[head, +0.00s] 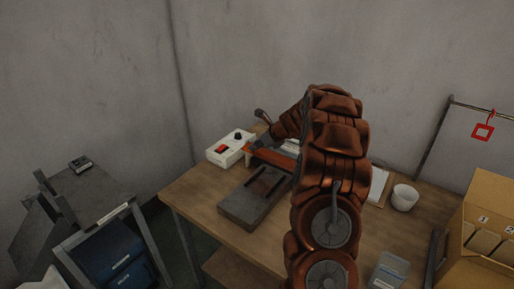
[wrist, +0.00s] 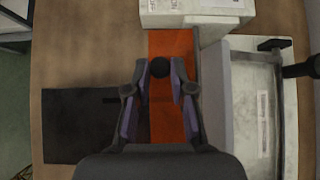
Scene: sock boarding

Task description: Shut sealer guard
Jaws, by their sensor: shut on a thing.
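In the wrist view, my gripper (wrist: 159,72) is closed around a round black knob (wrist: 159,68) over the orange guard (wrist: 168,120). The fingers and palm hide part of the guard. The guard runs away from me to the pale sealer control box (wrist: 185,12). In the head view, the control box (head: 231,148) has a red switch and a black dial. The orange guard (head: 277,158) shows beside it, partly hidden by my arm. I cannot tell the guard's exact angle. The grey sealer base (head: 245,205) lies in front on the wooden table.
In the wrist view, a pale framed device (wrist: 262,110) with a black handle stands close on the right. A dark plate (wrist: 75,125) lies left. In the head view, a white cup (head: 404,198) and cardboard box (head: 490,215) stand right. The table's left corner is clear.

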